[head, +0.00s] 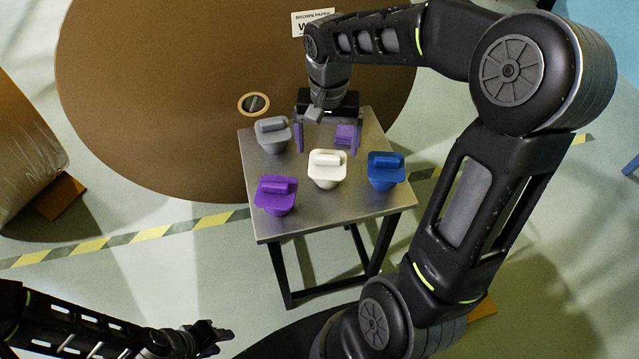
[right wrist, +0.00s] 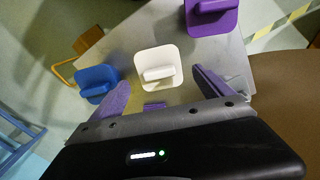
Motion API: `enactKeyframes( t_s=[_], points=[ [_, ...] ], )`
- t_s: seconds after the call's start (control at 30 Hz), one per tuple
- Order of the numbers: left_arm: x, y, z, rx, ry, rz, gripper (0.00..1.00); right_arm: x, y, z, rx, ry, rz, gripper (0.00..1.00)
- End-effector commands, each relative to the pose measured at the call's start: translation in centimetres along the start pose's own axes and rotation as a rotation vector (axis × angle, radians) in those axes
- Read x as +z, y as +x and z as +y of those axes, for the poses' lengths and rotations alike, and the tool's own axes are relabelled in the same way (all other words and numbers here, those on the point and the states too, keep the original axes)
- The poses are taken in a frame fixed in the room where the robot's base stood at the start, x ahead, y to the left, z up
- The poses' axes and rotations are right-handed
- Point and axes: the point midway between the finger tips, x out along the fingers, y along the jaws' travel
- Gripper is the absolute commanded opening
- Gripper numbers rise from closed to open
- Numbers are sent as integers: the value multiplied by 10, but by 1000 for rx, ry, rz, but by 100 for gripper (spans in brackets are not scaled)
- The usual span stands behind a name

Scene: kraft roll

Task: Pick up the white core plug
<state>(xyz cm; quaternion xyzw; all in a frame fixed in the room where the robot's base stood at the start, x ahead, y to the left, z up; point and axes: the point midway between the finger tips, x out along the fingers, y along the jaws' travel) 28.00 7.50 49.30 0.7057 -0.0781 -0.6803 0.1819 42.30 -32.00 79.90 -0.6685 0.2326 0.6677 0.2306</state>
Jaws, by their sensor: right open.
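The white core plug (head: 327,171) stands on the small metal table with its grip bar up, near the middle of the other plugs. In the right wrist view the white core plug (right wrist: 158,68) lies just ahead of the fingers. My right gripper (head: 324,140) is open, with purple finger pads, above the table on the far side of the white plug. Nothing is between its fingers. My left gripper (head: 213,336) is low at the bottom left, away from the table; its jaw state is unclear.
A grey plug (head: 272,134), a purple plug (head: 276,195) and a blue plug (head: 386,171) stand around the white one on the table (head: 330,209). A large brown paper roll (head: 160,90) with a core hole (head: 253,104) stands behind.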

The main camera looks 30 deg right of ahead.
Motion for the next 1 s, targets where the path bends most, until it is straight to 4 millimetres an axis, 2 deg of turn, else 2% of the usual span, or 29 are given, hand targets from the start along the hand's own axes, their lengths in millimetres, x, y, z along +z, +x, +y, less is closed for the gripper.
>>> enactKeyframes(
  t_s=[0.27, 0.5, 0.83, 1.0],
  points=[
    [0, 0, 0, 1, 1, 0, 36, 0, 2, 0, 0, 0, -1, 90],
    [0, 3, -1, 0, 1, 0, 36, 0, 25, 0, 0, 1, -2, 90],
    [0, 3, -1, 0, 1, 0, 36, 0, 27, 0, 0, 1, 0, 90],
    [0, 4, -1, 0, 1, 0, 36, 1, 44, 1, 1, 0, -3, 90]
  ],
)
